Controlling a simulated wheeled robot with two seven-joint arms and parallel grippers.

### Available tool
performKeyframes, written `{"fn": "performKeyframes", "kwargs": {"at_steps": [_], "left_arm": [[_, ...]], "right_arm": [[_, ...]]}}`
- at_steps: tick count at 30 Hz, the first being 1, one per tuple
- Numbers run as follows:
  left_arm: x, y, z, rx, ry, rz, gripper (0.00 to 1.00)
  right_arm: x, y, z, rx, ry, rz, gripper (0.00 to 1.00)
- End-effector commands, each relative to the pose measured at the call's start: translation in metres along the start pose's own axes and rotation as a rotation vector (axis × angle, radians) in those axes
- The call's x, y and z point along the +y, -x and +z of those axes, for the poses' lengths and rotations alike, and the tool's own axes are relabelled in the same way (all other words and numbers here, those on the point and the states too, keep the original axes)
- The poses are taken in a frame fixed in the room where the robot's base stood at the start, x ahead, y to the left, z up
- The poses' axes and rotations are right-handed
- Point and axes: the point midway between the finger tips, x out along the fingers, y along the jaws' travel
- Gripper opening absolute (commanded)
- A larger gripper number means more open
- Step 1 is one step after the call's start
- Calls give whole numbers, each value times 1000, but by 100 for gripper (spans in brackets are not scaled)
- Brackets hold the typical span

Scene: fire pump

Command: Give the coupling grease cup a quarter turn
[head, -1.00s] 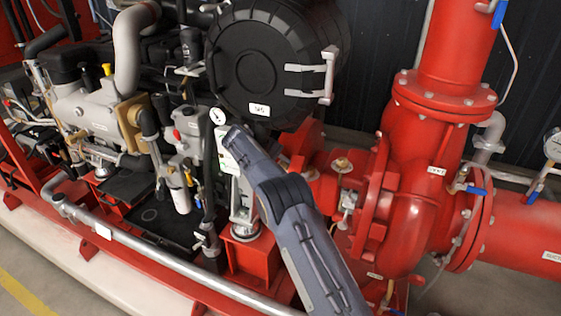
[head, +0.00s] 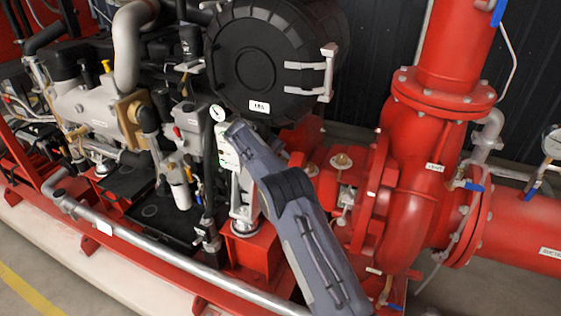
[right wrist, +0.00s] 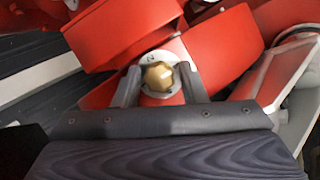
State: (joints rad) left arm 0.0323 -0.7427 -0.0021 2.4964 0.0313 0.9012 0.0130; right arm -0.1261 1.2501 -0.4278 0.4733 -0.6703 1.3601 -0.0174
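The coupling grease cup shows in the right wrist view as a brass hexagonal cap (right wrist: 158,76) on a round grey seat, set in a red surface. My right gripper (right wrist: 159,82) has its two dark fingers on either side of the cap. A narrow gap shows between each finger and the brass, so the fingers look open around it, not touching. In the head view my right forearm reaches up from the bottom, and the gripper and the cup cannot be made out there. My left gripper is not in view.
In the head view a red pump casing (head: 408,215) stands right of my arm, with a brass fitting (head: 341,161) nearby. A black round housing (head: 246,70) is above. A grey pipe rail (head: 160,252) runs along the front. Red blocks crowd the gripper in the wrist view.

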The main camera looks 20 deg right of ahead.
Motion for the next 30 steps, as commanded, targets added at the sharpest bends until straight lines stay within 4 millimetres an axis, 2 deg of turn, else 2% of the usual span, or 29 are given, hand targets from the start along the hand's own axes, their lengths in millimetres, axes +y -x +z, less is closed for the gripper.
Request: {"fn": "performKeyframes", "kwargs": {"at_steps": [8,11,16,24,30], "left_arm": [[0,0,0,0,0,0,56],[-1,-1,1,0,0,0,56],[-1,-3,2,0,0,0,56],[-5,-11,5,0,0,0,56],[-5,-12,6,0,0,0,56]], "right_arm": [[0,4,-1,3,0,1,38],[0,15,-1,5,-1,1,38],[0,50,-1,6,0,1,38],[-51,93,1,3,4,0,38],[-78,118,2,2,3,1,38]]}}
